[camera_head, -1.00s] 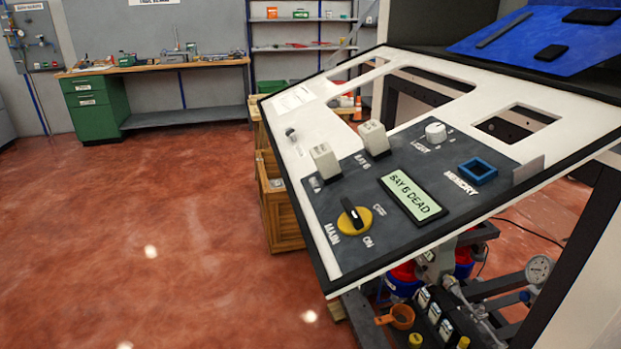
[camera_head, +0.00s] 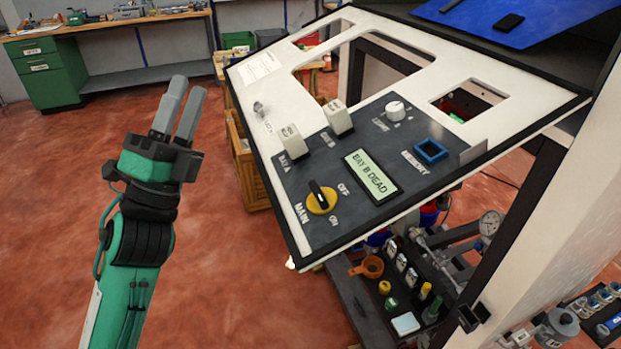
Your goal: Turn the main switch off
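The main switch (camera_head: 318,200) is a yellow round base with a black handle, at the near left corner of the dark control plate. MAIN is printed on its left, OFF at its upper right and ON below right. The lower end of the black handle lies towards ON. My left gripper (camera_head: 189,86) is raised left of the panel, fingers pointing up, apart from the switch and touching nothing. Its two grey fingers show side by side at an angle, so their opening is unclear. My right gripper is out of view.
The sloping white panel (camera_head: 262,92) carries a display (camera_head: 371,177) reading BAY B DEAD, two white rocker switches, a LIGHT knob (camera_head: 395,110) and a blue MEMORY socket (camera_head: 430,151). A wooden crate (camera_head: 244,165) stands behind its left edge. Open floor lies left.

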